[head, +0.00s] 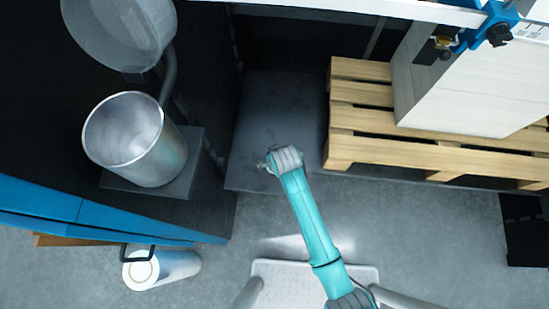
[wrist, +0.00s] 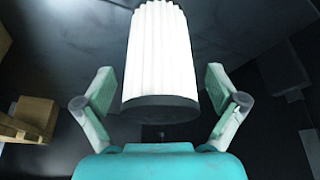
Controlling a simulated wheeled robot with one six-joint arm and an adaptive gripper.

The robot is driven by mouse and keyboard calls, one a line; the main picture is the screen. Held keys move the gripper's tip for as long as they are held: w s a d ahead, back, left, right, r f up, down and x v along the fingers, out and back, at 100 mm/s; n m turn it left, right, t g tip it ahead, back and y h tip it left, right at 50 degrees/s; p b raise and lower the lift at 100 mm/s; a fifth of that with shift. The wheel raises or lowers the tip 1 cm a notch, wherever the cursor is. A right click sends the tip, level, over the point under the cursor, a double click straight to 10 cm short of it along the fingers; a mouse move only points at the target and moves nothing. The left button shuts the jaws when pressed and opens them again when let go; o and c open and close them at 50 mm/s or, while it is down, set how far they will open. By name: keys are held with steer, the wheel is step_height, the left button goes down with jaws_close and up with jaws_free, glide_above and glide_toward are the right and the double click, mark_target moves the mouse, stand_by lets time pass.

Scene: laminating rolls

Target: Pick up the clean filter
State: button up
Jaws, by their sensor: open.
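A white pleated filter (wrist: 161,50) with a dark end cap (wrist: 160,108) stands out in the middle of the wrist view, its capped end towards my gripper. My gripper (wrist: 160,80) is open, with one finger on each side of the filter and a visible gap on both sides. I cannot tell how far beyond the fingertips it is. In the head view, my gripper (head: 272,162) is over the dark floor plate left of the pallet, and I cannot make out the pleated filter there.
A wooden pallet (head: 425,157) carries a pale block (head: 465,85) at right. An open metal cylinder (head: 135,140) stands at left, its round lid (head: 120,30) raised. A white cylinder (head: 175,266) is near a black handle below the blue panel (head: 100,220). Grey floor lies between.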

steer(key=shift+w+a+f, duration=0.1)
steer(key=shift+f, duration=0.35)
steer(key=c, duration=1.2)
